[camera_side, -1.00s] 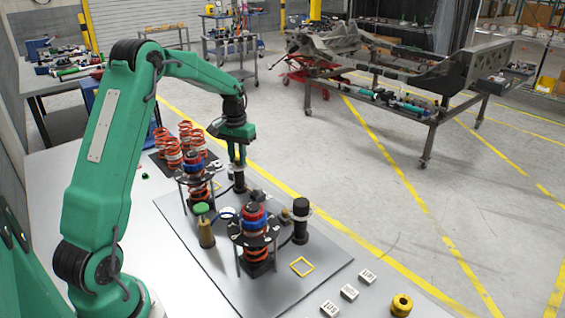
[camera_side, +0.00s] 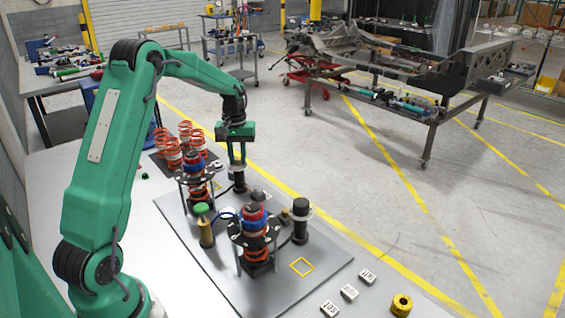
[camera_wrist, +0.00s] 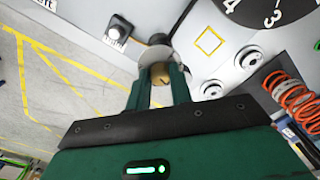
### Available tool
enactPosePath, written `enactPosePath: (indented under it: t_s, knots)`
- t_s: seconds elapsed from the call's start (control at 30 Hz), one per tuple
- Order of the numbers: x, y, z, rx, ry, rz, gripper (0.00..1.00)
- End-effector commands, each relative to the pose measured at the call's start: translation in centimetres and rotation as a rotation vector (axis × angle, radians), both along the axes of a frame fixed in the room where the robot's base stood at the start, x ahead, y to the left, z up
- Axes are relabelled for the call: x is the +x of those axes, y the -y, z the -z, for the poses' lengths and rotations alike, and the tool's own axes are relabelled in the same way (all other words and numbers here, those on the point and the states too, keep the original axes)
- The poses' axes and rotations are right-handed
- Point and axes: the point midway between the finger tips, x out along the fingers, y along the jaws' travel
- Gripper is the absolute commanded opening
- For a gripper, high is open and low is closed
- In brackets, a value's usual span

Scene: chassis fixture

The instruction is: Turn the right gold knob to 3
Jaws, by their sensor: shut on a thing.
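My gripper (camera_side: 238,162) points down at the back of the grey plate (camera_side: 300,282). In the wrist view its two green fingers (camera_wrist: 160,82) are shut on a gold knob (camera_wrist: 161,73), one finger on each side. A dark mark shows on the knob's face. Its pointer setting cannot be read. A black disc with white numerals (camera_wrist: 270,8), 3 and 4 among them, is partly in view at the top right of the wrist view.
Two spring stands with red and blue tops (camera_side: 254,217) (camera_side: 194,165) rise near my gripper.

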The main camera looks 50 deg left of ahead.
Motion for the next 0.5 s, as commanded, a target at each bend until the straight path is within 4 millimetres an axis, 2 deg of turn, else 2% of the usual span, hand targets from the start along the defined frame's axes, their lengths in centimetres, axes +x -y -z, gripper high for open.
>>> enactPosePath:
  t_s: [0.5]
  knots:
    - [-0.03, 0.09, 0.01, -0.001, -0.002, -0.378, 0.0]
